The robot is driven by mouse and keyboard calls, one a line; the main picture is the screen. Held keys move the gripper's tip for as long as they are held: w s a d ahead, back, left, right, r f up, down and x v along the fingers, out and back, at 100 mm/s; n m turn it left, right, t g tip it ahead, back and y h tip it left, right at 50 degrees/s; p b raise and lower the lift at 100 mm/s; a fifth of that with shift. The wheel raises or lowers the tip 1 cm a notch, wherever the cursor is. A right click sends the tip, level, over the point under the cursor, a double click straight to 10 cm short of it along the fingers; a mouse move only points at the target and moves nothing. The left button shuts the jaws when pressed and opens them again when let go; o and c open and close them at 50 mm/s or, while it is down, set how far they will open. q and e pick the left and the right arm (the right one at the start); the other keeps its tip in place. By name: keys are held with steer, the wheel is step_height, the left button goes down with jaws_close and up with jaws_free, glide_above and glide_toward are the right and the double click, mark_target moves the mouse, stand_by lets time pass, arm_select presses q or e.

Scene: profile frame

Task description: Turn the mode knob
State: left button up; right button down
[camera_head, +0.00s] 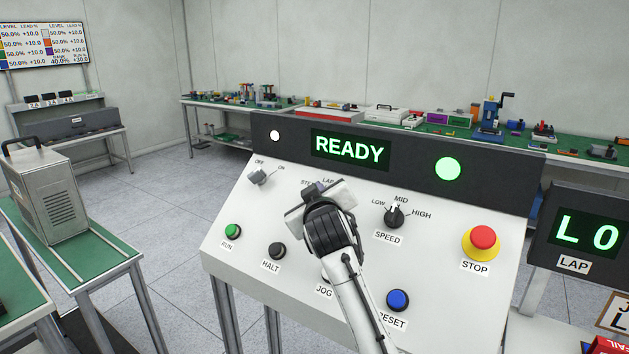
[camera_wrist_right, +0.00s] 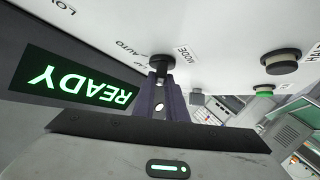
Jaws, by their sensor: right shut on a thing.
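The mode knob (camera_wrist_right: 161,63) is a black round knob on the white panel, under the MODE label in the right wrist view. My right gripper (camera_wrist_right: 160,80) is shut on it, its dark fingers close together at the knob. In the head view my right gripper (camera_head: 319,188) covers the knob, and only parts of the labels around it show. Where the knob points cannot be told. My left gripper is in neither view.
The console's display (camera_head: 349,149) reads READY, with a lit green lamp (camera_head: 447,168) beside it. Near my arm are the speed knob (camera_head: 394,216), on-off switch (camera_head: 258,177), halt button (camera_head: 277,250), blue reset button (camera_head: 397,300) and red stop button (camera_head: 483,238).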

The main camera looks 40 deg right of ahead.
steer(key=shift+r+n, duration=0.1)
steer(key=shift+n, duration=0.2)
steer(key=shift+y, duration=0.4)
steer(key=c, duration=1.8)
jaws_free()
steer(key=shift+s, duration=0.1)
steer(key=v, duration=1)
steer(key=shift+b, duration=0.3)
steer(key=shift+s, duration=0.1)
